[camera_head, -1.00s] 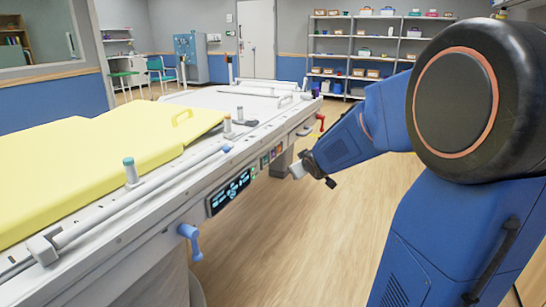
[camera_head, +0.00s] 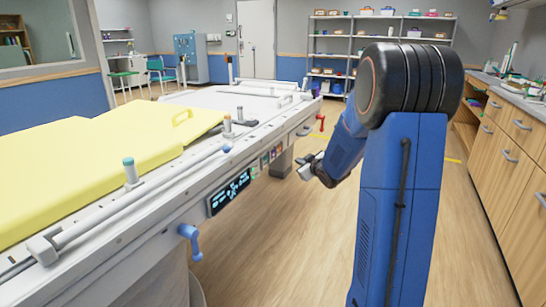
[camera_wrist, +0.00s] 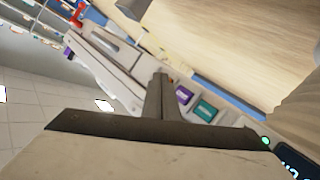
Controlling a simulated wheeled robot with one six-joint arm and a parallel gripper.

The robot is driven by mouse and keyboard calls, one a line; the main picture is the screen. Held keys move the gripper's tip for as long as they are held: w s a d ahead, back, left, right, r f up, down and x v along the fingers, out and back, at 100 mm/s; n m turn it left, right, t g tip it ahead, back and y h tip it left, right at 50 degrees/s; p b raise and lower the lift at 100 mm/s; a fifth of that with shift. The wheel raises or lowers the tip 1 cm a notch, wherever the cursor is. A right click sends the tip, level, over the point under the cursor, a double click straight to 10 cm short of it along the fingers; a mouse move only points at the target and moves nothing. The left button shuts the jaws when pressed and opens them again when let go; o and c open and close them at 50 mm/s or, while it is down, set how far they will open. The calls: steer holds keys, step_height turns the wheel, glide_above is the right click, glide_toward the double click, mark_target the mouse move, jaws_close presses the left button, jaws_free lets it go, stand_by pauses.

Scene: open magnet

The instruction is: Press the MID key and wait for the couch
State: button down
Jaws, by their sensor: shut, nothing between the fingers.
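The couch (camera_head: 130,225) is long and white-sided, with a yellow pad (camera_head: 90,150) on top. On its side are a lit display panel (camera_head: 230,191) and a short row of small coloured keys (camera_head: 266,160). In the wrist view a purple key (camera_wrist: 183,95) and a teal key (camera_wrist: 205,110) show to the right of my fingers; their labels are too small to read, so I cannot tell which is MID. My gripper (camera_head: 307,166) is shut and empty, just right of the key row and apart from it. In the wrist view its shut fingers (camera_wrist: 158,97) point toward the couch side.
A red lever (camera_head: 321,119) sticks out past the keys and a blue handle (camera_head: 190,236) hangs nearer me. A green light (camera_wrist: 266,141) sits beside the display in the wrist view. Wooden drawers (camera_head: 510,150) line the right. The floor between is clear.

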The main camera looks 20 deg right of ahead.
mark_target(272, 155)
steer(key=w+a, duration=0.5)
steer(key=w, duration=0.2)
steer(key=shift+a, duration=0.2)
steer(key=shift+a, duration=0.1)
stand_by(2.2)
steer(key=shift+w+a, duration=0.2)
steer(key=shift+w, duration=0.05)
